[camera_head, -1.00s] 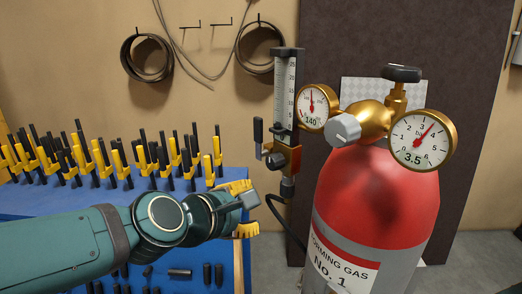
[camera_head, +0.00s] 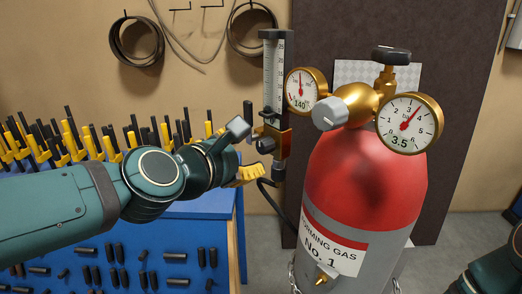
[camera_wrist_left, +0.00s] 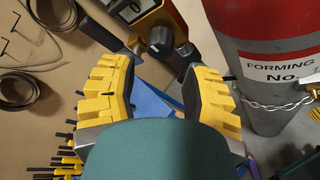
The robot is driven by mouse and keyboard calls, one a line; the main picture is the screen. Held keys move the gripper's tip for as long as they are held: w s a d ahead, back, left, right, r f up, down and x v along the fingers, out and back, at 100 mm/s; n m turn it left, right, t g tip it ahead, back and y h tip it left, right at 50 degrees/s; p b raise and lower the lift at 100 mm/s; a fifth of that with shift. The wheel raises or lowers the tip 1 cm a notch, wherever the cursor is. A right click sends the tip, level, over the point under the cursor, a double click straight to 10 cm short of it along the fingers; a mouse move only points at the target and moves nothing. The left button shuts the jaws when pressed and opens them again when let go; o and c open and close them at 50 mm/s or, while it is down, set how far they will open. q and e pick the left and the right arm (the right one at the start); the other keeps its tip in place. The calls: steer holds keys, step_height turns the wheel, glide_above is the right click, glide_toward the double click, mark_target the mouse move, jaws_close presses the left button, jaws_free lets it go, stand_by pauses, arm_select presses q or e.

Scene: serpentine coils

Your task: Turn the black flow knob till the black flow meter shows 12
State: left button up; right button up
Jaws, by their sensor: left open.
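The black flow meter (camera_head: 274,75) is an upright tube with a white scale beside the brass regulator. Its level is too small to read. The black flow knob (camera_head: 266,145) sits on the orange-brass block at its foot; in the left wrist view the knob (camera_wrist_left: 160,38) shows beyond the fingers, between their tips. My left gripper (camera_head: 247,154) is open and empty, just left of and slightly below the knob. Its yellow-backed fingers (camera_wrist_left: 158,72) stand apart in the wrist view, with no contact on the knob visible. My right gripper is out of view.
A red and grey gas cylinder (camera_head: 365,185) with two round gauges stands close right of the meter. A black upright handle (camera_head: 248,112) is left of the meter. A black hose (camera_head: 268,197) hangs below. A blue rack (camera_head: 190,209) with clamps lies under my left arm.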

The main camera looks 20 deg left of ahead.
mark_target(260, 148)
arm_select(q)
steer(key=shift+b+x, duration=0.4)
steer(key=shift+x, duration=2.7)
steer(key=shift+o, duration=0.2)
steer(key=shift+r, duration=0.1)
jaws_close()
